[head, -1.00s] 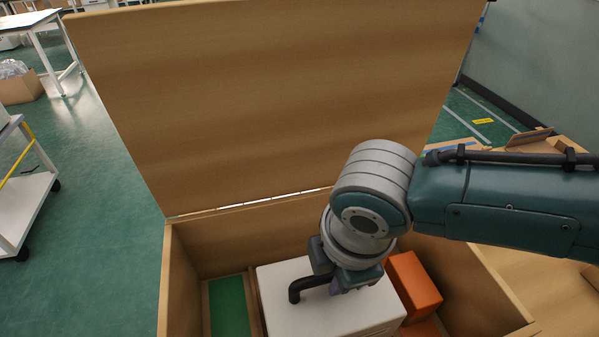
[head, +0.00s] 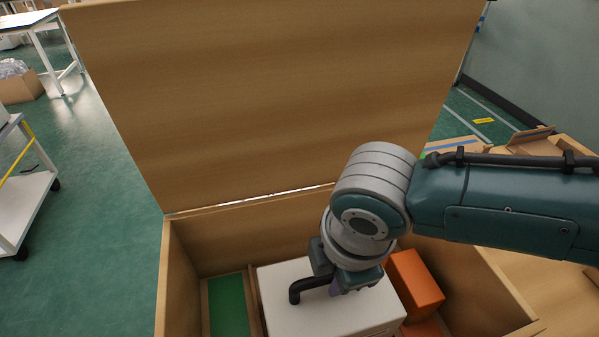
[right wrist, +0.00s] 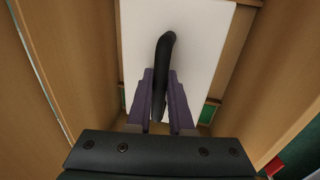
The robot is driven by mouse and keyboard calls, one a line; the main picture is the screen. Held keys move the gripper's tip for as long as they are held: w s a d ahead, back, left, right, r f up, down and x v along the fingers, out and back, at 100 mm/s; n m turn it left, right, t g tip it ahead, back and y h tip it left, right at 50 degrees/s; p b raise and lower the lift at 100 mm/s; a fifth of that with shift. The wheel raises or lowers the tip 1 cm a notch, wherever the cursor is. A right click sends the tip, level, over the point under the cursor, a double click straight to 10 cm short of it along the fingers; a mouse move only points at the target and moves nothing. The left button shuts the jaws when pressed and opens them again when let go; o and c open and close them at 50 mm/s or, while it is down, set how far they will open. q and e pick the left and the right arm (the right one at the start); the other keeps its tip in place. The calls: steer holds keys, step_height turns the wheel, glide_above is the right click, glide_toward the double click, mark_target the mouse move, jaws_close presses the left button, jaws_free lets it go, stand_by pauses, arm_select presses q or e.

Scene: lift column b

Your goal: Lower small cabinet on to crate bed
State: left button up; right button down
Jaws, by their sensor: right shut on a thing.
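The small cabinet (head: 290,312) is a white box with a black bar handle (head: 312,286) on its top. It is inside the open wooden crate (head: 180,262). My right gripper (head: 350,285) is above the cabinet and shut on the handle. In the right wrist view the purple fingers (right wrist: 161,100) close on the dark handle (right wrist: 165,55), with the white cabinet top (right wrist: 195,50) beyond. The cabinet's underside is hidden, so I cannot tell whether it touches the crate bed. My left gripper is not in view.
The crate's lid (head: 270,100) stands open at the back. A green panel (head: 229,305) lies left of the cabinet, beyond a wooden divider. An orange block (head: 414,283) is close on its right. A white cart (head: 25,205) stands on the floor at left.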

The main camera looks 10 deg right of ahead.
steer(key=shift+w, duration=0.1)
steer(key=c, duration=0.8)
jaws_free()
steer(key=shift+o, duration=0.4)
steer(key=shift+f, duration=0.1)
steer(key=p+v, duration=0.2)
steer(key=w+p+v, duration=0.1)
steer(key=p+v, duration=0.1)
steer(key=shift+s+r+p, duration=0.15)
steer(key=shift+r+p, duration=0.25)
steer(key=shift+r, duration=0.1)
steer(key=p+v, duration=0.2)
steer(key=w+p+v, duration=0.1)
steer(key=p+v, duration=0.2)
steer(key=shift+r, duration=0.2)
